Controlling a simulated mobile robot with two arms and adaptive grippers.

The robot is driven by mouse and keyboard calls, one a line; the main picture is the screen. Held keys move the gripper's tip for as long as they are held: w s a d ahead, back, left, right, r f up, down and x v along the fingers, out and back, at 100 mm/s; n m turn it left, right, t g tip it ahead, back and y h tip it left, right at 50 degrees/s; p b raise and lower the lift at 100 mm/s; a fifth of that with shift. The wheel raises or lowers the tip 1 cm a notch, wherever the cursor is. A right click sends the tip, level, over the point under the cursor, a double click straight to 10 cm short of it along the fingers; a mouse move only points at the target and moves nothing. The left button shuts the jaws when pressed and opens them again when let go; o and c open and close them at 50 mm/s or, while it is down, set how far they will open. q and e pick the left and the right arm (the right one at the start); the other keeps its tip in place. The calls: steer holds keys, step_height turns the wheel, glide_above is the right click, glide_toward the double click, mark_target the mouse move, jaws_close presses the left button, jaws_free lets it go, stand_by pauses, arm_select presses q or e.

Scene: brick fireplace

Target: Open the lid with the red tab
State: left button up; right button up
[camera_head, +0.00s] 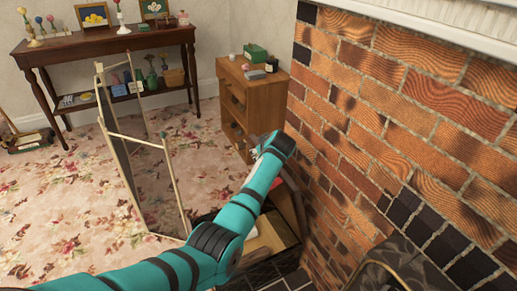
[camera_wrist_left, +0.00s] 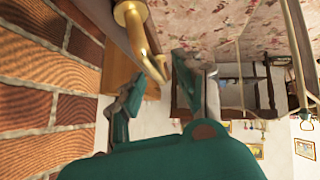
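My left gripper (camera_head: 262,143) is at the end of the teal arm, above the floor between a small wooden cabinet and the brick wall. In the left wrist view its two teal fingers (camera_wrist_left: 158,88) are spread apart, with nothing clearly held between them. A brown box (camera_head: 268,236) stands low beside the brick wall, partly hidden under my left arm. A brown panel (camera_head: 290,207) stands at its right side; I cannot tell if it is the lid. My right gripper is not in view.
The wooden cabinet (camera_head: 262,97) with small items on top stands just beyond the gripper. A brass rod-like piece (camera_wrist_left: 138,32) is close to the fingers in the wrist view. A folding screen (camera_head: 128,160) stands left of my arm. The brick wall (camera_head: 385,115) bounds the right.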

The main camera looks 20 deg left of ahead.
arm_select(q)
steer(key=v, duration=1.1)
steer(key=shift+a+r, duration=0.15)
steer(key=shift+a, duration=0.05)
